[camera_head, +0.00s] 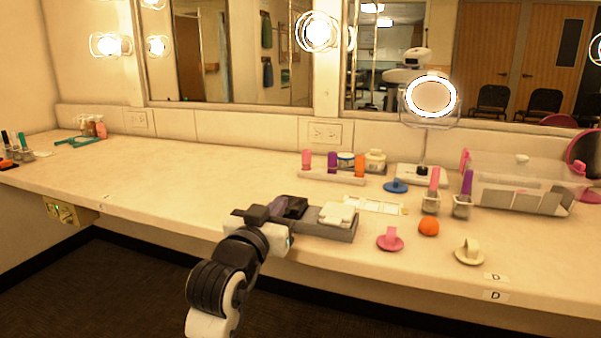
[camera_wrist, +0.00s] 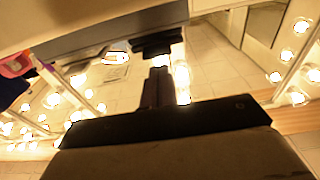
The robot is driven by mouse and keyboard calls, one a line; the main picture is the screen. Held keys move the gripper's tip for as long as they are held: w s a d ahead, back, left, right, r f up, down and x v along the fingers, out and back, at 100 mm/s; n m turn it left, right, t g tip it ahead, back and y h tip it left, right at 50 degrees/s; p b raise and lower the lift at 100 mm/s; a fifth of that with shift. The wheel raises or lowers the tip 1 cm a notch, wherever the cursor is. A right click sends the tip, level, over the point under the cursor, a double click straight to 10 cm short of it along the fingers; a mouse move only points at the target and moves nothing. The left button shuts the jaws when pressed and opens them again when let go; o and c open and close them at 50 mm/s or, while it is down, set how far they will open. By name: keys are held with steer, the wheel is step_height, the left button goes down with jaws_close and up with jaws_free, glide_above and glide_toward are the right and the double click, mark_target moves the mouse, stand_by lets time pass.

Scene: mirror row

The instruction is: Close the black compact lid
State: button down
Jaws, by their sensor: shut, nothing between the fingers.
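The black compact (camera_head: 294,206) sits in the grey tray (camera_head: 335,233) on the counter, between a purple compact (camera_head: 276,207) and a white one (camera_head: 337,214). Its dark lid looks raised and tilted, but it is too small to tell how far. My gripper is at the tray's left front end in the head view, with its fingertips hard to make out. In the wrist view my gripper (camera_wrist: 158,75) is shut, with empty fingers together. A black piece (camera_wrist: 158,43) lies just beyond the fingertips; I cannot tell whether it is the lid or whether they touch.
The mirror wall backs the counter. Right of the tray are a pink knobbed disc (camera_head: 390,240), an orange ball (camera_head: 428,226) and a cream knobbed disc (camera_head: 469,252). A bottle rack (camera_head: 331,176) and ring-light mirror (camera_head: 432,96) stand behind.

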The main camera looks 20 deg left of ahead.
steer(key=shift+s+f+b, duration=0.1)
steer(key=shift+f+b, duration=0.3)
steer(key=shift+f, duration=0.45)
steer(key=shift+f, duration=0.1)
steer(key=shift+s, duration=0.1)
